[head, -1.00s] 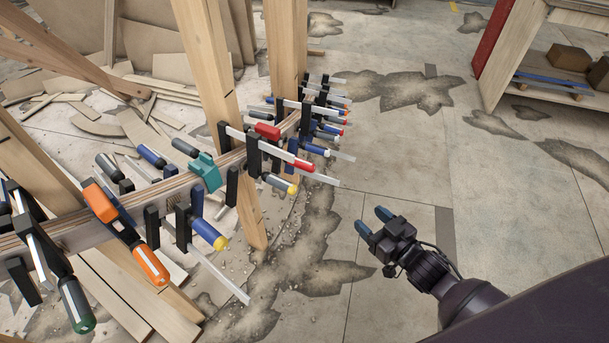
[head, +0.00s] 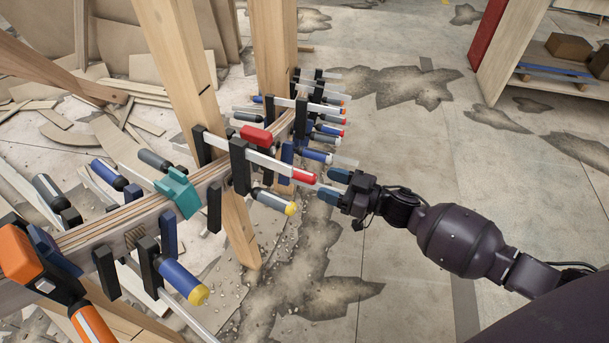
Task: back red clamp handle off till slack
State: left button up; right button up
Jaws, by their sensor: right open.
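A red clamp handle (head: 304,176) sticks out to the right from the row of clamps on the curved laminated stringer (head: 125,212). A silver bar and black clamp jaw (head: 239,166) are beside it, and a red block (head: 257,137) sits just above. My right gripper (head: 333,185) is open with its two blue fingertips just right of the red handle's end. A bar end shows close to the fingertips. I cannot tell whether the fingers touch the handle or bar. My left gripper is not in view.
A yellow-tipped blue handle (head: 185,281), a teal clamp (head: 177,192) and an orange clamp (head: 22,258) sit nearer along the stringer. More clamps crowd the far end. Wooden posts (head: 185,70) stand behind. The floor on the right is open, with a shelf unit (head: 510,55) at the back.

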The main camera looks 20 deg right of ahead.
aim_at(316, 179)
jog(key=b+x, duration=0.1)
jog(key=x, duration=0.4)
jog(key=shift+w+a+f, duration=0.1)
jog(key=shift+f, duration=0.1)
jog(key=shift+w+a+r, duration=0.15)
jog(key=shift+w+a, duration=0.25)
jog(key=shift+w, duration=0.1)
jog(key=c, duration=0.9)
